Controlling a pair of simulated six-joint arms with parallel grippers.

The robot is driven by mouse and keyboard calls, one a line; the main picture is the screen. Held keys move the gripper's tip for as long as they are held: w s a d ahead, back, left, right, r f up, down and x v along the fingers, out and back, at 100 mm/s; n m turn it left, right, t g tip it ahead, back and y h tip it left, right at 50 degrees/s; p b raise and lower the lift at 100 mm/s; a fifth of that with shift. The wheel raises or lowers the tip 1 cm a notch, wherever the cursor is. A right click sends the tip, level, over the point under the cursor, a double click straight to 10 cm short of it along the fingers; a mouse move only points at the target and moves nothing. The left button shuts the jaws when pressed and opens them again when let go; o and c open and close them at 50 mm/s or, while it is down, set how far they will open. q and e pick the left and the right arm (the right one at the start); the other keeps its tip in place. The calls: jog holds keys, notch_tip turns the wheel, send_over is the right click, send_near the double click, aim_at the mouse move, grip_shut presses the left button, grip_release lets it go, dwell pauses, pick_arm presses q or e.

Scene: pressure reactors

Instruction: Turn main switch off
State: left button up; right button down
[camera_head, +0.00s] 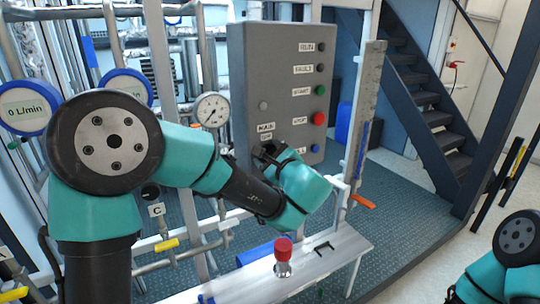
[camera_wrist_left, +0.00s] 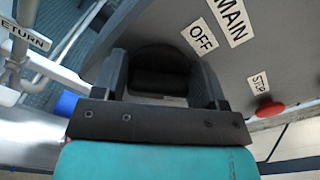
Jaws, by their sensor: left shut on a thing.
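The grey control box (camera_head: 245,60) hangs at the middle of the head view. Its MAIN label (camera_head: 265,127) and a label under it show just above my left gripper (camera_head: 268,153), which is at the box's lower left face. In the left wrist view, my left gripper (camera_wrist_left: 160,70) is shut on the dark, rounded main switch (camera_wrist_left: 160,56), with one finger on each side. The OFF label (camera_wrist_left: 199,36) and MAIN label (camera_wrist_left: 229,17) are to the right of it. In the head view the switch is hidden behind the gripper. My right gripper is out of view.
The red STOP button (camera_head: 319,119), a green button (camera_head: 320,90) and a blue button (camera_head: 315,148) line the box's right side. A pressure gauge (camera_head: 211,109) is at its left. A red-capped item (camera_head: 283,248) stands on the white bench (camera_head: 325,262). Pipes fill the left.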

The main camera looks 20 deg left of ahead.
pick_arm(q)
jog(key=n, duration=0.5)
jog(key=shift+s+a+f+n, duration=0.1)
jog(key=shift+f+n, duration=0.1)
jog(key=shift+n, duration=0.1)
jog(key=n, duration=0.4)
jog(key=shift+f+n, duration=0.15)
jog(key=shift+n, duration=0.25)
jog(key=o, duration=0.9)
jog(key=shift+c, duration=0.2)
jog(key=v, duration=1.7)
jog(key=shift+s, duration=0.25)
jog(key=x, duration=1.4)
jog(key=shift+w, duration=0.15)
